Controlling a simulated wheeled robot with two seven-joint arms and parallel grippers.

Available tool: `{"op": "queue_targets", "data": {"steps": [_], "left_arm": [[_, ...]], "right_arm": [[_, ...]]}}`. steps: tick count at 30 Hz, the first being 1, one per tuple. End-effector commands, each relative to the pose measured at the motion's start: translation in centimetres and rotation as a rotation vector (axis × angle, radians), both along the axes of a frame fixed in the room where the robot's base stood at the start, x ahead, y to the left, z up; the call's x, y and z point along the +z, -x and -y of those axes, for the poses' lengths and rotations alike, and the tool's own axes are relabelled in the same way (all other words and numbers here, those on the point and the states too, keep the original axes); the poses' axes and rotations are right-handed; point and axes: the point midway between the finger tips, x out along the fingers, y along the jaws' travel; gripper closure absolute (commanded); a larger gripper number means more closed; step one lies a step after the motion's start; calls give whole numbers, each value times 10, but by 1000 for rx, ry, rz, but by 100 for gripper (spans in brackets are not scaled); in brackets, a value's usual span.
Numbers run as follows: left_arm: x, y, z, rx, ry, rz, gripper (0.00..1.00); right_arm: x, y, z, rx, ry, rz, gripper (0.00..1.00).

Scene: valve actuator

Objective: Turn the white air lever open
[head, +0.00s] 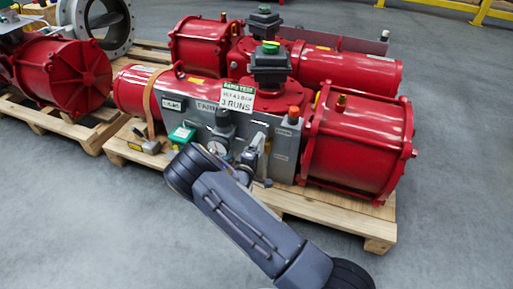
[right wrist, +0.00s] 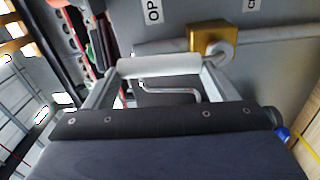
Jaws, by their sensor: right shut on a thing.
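The white air lever (right wrist: 158,67) shows in the right wrist view as a pale bar lying across between my two fingertips. My right gripper (right wrist: 157,75) is shut on it, one finger at each end of the bar. A brass valve body (right wrist: 211,40) sits on a grey pipe just beyond the right finger. In the head view my right gripper (head: 246,168) is at the front of the grey control panel (head: 205,133), and my arm hides part of the panel's lower edge. The lever is too small there to make out clearly. My left gripper is not in view.
The red actuator (head: 355,145) lies on a wooden pallet (head: 340,222). A bent metal tube (right wrist: 175,92) shows between my fingers. Open floor lies in front.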

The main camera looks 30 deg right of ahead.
Motion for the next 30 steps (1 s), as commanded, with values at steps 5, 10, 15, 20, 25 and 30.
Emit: {"op": "queue_targets", "data": {"steps": [5, 10, 15, 20, 25, 30], "left_arm": [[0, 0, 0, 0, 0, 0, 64], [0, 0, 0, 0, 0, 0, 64], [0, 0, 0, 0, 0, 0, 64], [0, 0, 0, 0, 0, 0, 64], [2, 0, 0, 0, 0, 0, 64], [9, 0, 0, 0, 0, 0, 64]], "right_arm": [[-2, 2, 1, -3, 3, -10, 62], [-2, 2, 1, -2, 3, -8, 62], [-2, 1, 1, -2, 2, -7, 5], [-1, 1, 0, -1, 2, -4, 0], [0, 3, -3, 0, 2, -5, 0], [1, 18, -21, 2, 2, -8, 0]]}}
